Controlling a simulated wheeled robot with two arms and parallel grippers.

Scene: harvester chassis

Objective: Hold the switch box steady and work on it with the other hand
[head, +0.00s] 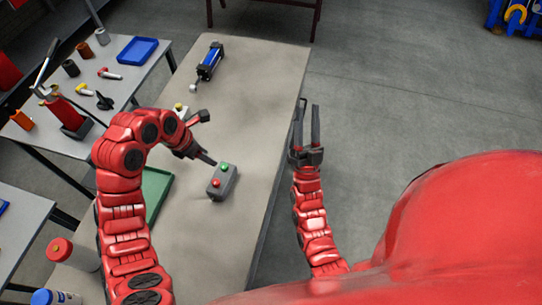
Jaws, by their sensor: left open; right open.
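The switch box (222,183) is a small grey box with a green button and a red button on its top. It rests on the long grey table. My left gripper (211,138) is open, just above and to the left of the box in the head view, with one finger's tip close to the box's upper left edge. I cannot tell whether that finger touches it. My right gripper (308,128) is open and empty, fingers pointing up the picture, beyond the table's right edge and apart from the box.
The long table (255,95) is mostly clear right of the box. A blue and black cylinder part (209,62) lies toward its far end. A green tray (157,190) is partly behind my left arm. A side table (140,75) holds a blue tray (138,50) and several small parts.

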